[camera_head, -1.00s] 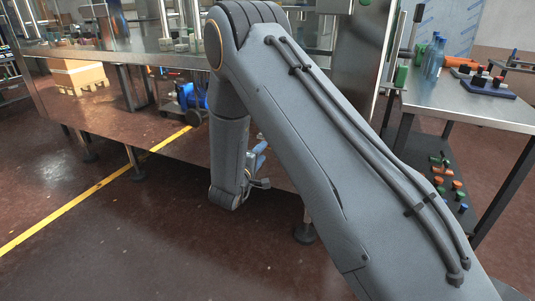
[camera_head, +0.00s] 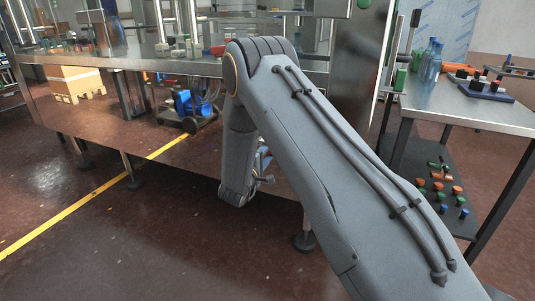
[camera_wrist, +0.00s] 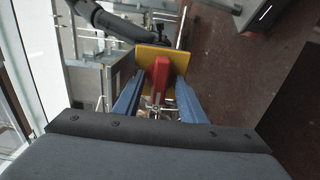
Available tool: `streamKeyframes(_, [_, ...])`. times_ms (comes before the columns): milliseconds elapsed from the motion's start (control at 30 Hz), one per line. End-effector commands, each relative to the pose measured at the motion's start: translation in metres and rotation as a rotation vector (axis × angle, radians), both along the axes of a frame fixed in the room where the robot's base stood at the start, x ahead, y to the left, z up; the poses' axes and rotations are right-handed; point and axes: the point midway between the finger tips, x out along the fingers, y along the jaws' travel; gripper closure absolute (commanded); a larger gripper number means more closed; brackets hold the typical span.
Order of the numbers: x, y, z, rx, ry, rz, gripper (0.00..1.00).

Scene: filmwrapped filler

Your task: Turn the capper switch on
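In the wrist view a red switch handle (camera_wrist: 160,72) stands on a yellow plate (camera_wrist: 146,52), on or in front of a grey box (camera_wrist: 115,75). My gripper (camera_wrist: 160,82) has two blue fingers, apart, one on each side of the red handle as seen from the wrist. Gaps show between the fingers and the handle. I cannot tell how deep the fingertips reach or whether they touch. In the head view my arm covers the middle, and the switch cannot be made out there.
A steel machine table (camera_head: 130,60) stands at the left on legs. A steel side table (camera_head: 465,108) at the right carries blue bottles (camera_head: 432,62) and a dark block with knobs (camera_head: 482,88). A blue machine (camera_head: 187,105) shows under the machine table. The floor at front left is clear.

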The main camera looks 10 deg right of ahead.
Motion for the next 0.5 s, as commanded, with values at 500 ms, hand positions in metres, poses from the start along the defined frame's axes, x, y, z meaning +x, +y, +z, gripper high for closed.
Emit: streamKeyframes(500, [-0.0004, 0.0012, -0.0002, 0.002, 0.000, 0.001, 1.00])
